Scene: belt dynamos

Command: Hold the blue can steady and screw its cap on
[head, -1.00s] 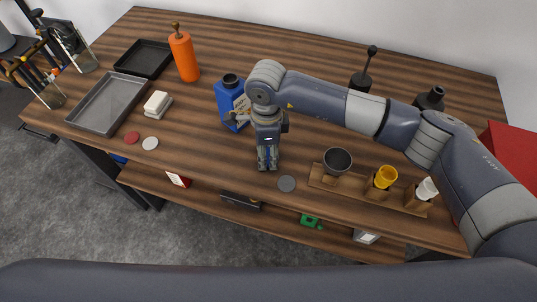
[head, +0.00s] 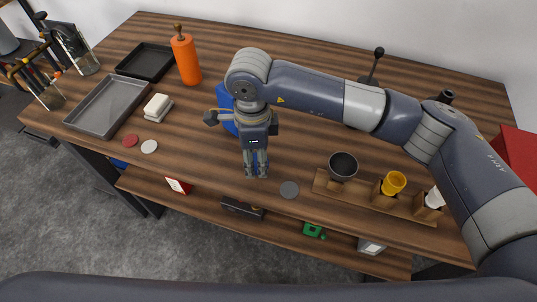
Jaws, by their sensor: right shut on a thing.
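The blue can (head: 224,98) stands on the wooden table left of centre. My right wrist and gripper hide most of it, its top included. My right gripper (head: 256,173) points down over the front part of the table, nearer the front edge than the can. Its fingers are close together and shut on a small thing. Some blue shows between them, but I cannot make out what it is. I cannot pick out the cap for certain. My left gripper is not in view.
A wooden rack (head: 358,194) with cups stands farther right. An orange bottle (head: 186,60), a grey tray (head: 106,105) and a white block (head: 158,106) are to the left.

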